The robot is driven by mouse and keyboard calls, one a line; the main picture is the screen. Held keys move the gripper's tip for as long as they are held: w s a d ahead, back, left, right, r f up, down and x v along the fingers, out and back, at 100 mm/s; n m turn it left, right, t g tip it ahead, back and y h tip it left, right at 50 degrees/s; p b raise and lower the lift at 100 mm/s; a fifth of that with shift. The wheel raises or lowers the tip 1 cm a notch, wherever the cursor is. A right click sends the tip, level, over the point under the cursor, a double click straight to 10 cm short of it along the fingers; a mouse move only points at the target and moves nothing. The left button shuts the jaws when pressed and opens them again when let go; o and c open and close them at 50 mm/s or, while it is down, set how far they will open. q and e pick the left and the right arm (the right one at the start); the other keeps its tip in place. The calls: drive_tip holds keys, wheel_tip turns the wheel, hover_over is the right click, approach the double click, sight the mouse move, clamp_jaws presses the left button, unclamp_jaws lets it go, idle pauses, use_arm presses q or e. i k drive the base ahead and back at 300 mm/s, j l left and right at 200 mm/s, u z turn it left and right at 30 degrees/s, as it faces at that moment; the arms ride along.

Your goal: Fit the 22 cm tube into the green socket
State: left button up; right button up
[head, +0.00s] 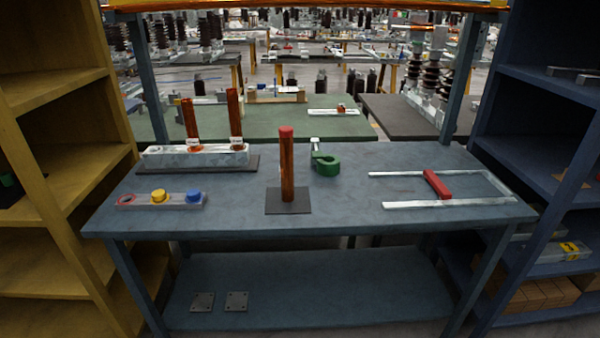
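Neither gripper shows in the head view. A brown tube with a red top (287,165) stands upright on a dark square plate (288,207) at the middle of the table. Two more orange-brown tubes, a left one (190,120) and a right one (235,113), stand upright in a pale grey block (180,158) at the back left; the left one leans slightly. No length marking is readable on any tube. A green ring-shaped piece (325,164) with a silver bolt lies behind and right of the middle tube. I cannot tell whether it is the green socket.
A grey strip (130,200) at the front left bears a red ring, a yellow cap (158,196) and a blue cap (193,196). A metal frame (450,203) with a red crossbar (437,184) lies right. Shelves flank the table (350,215). The front middle-right is clear.

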sight(365, 189)
drive_tip(key=i+l, duration=0.55)
drive_tip(key=l, duration=0.2)
drive_tip(key=l+u, duration=0.1)
drive_tip(key=u, duration=0.3)
drive_tip(key=i+l+u, duration=0.1)
drive_tip(key=u, duration=0.25)
drive_tip(key=l+u, duration=0.15)
drive_tip(key=u, duration=0.25)
drive_tip(key=i+l, duration=0.05)
